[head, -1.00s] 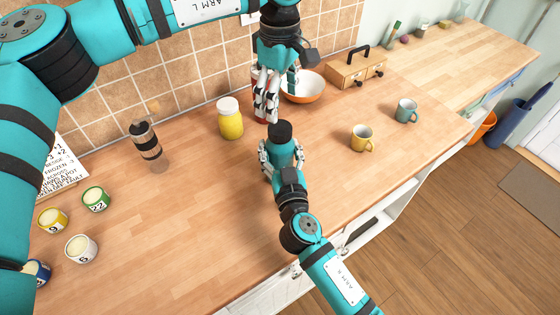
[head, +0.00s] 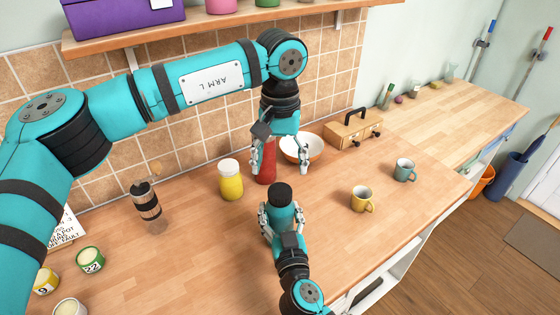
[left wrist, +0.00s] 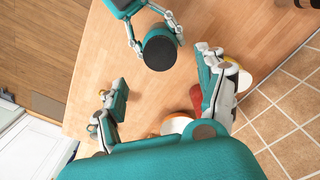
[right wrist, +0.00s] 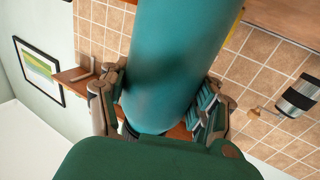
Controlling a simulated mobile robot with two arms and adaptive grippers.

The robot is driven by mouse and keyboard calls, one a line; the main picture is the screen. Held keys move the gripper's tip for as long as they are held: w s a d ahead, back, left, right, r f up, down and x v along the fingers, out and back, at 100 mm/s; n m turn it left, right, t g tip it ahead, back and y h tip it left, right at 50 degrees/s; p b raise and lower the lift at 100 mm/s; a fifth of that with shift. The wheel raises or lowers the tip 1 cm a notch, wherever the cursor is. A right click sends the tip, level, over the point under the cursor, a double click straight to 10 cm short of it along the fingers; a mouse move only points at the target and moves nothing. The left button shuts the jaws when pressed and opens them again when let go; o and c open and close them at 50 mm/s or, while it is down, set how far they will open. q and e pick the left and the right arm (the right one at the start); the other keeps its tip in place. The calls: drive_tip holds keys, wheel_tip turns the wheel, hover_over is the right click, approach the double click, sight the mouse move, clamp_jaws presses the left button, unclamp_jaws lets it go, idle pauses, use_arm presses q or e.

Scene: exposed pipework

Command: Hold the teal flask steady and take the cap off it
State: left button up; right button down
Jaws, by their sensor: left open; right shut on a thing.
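The teal flask (head: 281,217) stands upright on the wooden counter, its black cap (head: 280,194) on top. My right gripper (head: 281,222) is shut around the flask's body; in the right wrist view the teal flask (right wrist: 175,50) lies between its fingers. My left gripper (head: 279,171) points down, open and empty, above and a little behind the cap, with a finger to each side. In the left wrist view the black cap (left wrist: 159,49) is seen from above, beyond the spread fingers and apart from them.
A red bottle (head: 266,164) and a white-and-orange bowl (head: 300,148) stand close behind my left gripper. A yellow jar (head: 231,182) is to the left. A yellow mug (head: 361,199) and teal mug (head: 404,170) stand right.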

sight(280, 190)
use_arm(q)
drive_tip(key=m, duration=0.4)
drive_tip(key=shift+m, duration=0.4)
drive_tip(key=shift+f, duration=0.15)
wheel_tip(280, 190, down, 8)
drive_tip(key=shift+r, duration=0.15)
